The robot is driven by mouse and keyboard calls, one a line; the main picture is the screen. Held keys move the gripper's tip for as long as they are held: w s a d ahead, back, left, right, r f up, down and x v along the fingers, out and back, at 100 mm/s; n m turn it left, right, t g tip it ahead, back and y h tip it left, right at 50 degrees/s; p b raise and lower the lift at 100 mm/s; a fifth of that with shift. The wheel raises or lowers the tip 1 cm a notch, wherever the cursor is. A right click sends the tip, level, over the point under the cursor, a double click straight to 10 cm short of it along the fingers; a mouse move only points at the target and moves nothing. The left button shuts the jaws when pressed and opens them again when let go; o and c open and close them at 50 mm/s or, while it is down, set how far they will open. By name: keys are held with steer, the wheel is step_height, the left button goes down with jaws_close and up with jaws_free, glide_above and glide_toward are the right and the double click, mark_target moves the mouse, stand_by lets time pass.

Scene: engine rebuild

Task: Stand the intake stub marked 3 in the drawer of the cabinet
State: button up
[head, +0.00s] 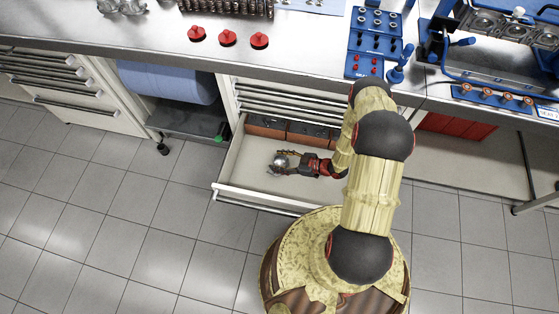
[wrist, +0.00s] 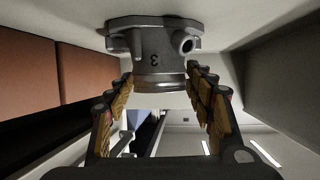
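The intake stub marked 3 (wrist: 158,62) is a grey metal piece with a wide flange, a side port and a 3 that appears upside down in the wrist view. In the head view the stub (head: 280,162) shows small and silvery inside the open drawer (head: 232,168) of the cabinet. My gripper (wrist: 161,72) has a finger on each side of the stub's round neck, and both fingertips appear to press on it. The flange is close to the drawer floor, upright; I cannot tell whether it touches. My gripper also shows low in the drawer in the head view (head: 285,160).
Reddish-brown boxes (wrist: 28,68) line one side of the drawer, along its back. The drawer's left part is bare. Above is the workbench (head: 300,52) with red knobbed parts (head: 228,38) and a blue tool rack (head: 374,42). A blue roll (head: 168,82) is left of the cabinet.

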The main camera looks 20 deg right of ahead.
steer(key=shift+o, duration=0.8)
steer(key=shift+r, duration=0.3)
steer(key=p+v, duration=0.3)
steer(key=v, duration=0.9)
steer(key=shift+f, duration=0.15)
